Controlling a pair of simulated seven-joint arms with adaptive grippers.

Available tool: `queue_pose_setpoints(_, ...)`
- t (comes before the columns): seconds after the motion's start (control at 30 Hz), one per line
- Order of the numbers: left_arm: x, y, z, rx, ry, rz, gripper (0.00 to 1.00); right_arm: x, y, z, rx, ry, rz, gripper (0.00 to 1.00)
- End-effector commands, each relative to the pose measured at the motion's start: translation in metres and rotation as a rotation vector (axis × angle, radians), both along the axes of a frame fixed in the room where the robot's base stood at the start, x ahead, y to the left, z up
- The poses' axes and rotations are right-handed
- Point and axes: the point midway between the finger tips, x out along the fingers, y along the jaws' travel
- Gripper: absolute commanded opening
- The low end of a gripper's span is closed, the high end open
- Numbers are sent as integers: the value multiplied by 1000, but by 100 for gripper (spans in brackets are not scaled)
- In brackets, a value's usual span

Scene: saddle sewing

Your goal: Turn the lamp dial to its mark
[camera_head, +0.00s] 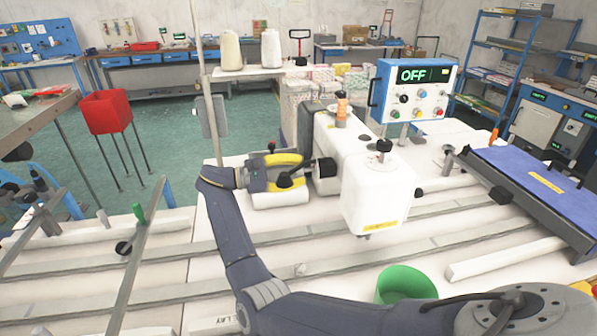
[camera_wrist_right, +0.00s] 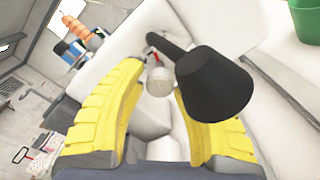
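My right gripper (camera_head: 287,168) has yellow fingers and points right toward the white sewing machine (camera_head: 375,192). In the right wrist view the fingers of the right gripper (camera_wrist_right: 160,85) are spread apart. A small pale round knob, which may be the lamp dial (camera_wrist_right: 159,82), shows between the fingertips with a gap on both sides. A black cone-shaped lamp shade (camera_wrist_right: 214,84) is close in front of the right-hand finger and covers part of it. I cannot make out the dial's mark. My left gripper is not in view.
A control box (camera_head: 415,92) behind the machine reads OFF. An orange thread spool (camera_head: 342,108) stands on the machine. A green bin (camera_head: 405,284) stands in front, close to my right arm. A blue panel (camera_head: 530,182) lies at the right. Metal rails cross the white table.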

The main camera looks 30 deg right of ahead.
Motion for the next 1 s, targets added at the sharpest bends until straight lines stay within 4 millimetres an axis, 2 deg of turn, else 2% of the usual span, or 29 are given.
queue_pose_setpoints(0.03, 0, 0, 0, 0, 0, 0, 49, 0, 0, 0, 0, 0, 0, 24)
queue_pose_setpoints(0.2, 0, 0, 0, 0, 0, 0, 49, 0, 0, 0, 0, 0, 0, 4)
queue_pose_setpoints(0.27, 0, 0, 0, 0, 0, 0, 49, 0, 0, 0, 0, 0, 0, 0)
queue_pose_setpoints(0.53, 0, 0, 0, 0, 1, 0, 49, 0, 0, 0, -8, -23, 1, 0)
queue_pose_setpoints(1.0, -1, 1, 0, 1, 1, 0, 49, 0, 0, 0, -123, -338, 0, 0)
